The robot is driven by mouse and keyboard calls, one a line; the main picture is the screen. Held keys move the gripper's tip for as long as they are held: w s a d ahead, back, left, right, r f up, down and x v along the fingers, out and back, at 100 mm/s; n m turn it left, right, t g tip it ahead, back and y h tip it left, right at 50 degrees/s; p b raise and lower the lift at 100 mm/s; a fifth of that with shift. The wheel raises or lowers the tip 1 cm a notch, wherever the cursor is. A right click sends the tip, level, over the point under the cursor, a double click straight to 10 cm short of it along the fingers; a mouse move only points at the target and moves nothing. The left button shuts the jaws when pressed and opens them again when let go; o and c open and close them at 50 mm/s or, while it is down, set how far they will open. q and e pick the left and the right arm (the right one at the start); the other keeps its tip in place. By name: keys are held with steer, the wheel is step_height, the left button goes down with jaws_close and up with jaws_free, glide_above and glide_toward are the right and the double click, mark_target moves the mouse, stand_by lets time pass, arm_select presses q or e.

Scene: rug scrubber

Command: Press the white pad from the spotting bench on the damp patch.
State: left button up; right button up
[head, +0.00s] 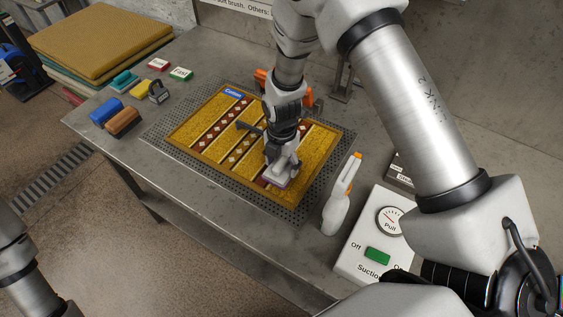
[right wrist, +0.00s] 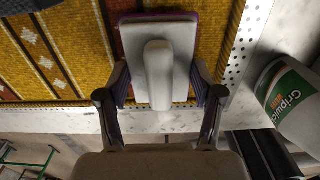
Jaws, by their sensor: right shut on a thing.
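My right gripper (head: 282,160) is shut on a pale block with a raised grip and a purple edge, which looks like the white pad (head: 279,177). In the right wrist view the pad (right wrist: 125,38) sits between the two fingers (right wrist: 160,88). It is over the front right part of the yellow patterned rug (head: 215,130), on or just above it; I cannot tell contact. I cannot make out a damp patch; the pad and gripper hide part of the rug. My left arm shows at the lower left, its gripper outside the view.
The rug lies on a perforated plate (head: 160,136) on the metal bench. A spray bottle (head: 338,205) and suction box (head: 352,248) stand to the right. Blue (head: 106,112) and brown (head: 123,122) brushes and small blocks sit at the left. Folded rugs (head: 100,42) lie behind.

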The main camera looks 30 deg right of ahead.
mark_target(282, 161)
steer(key=shift+r+p, duration=2.25)
steer(key=shift+r, duration=0.85)
steer(key=shift+f, duration=0.1)
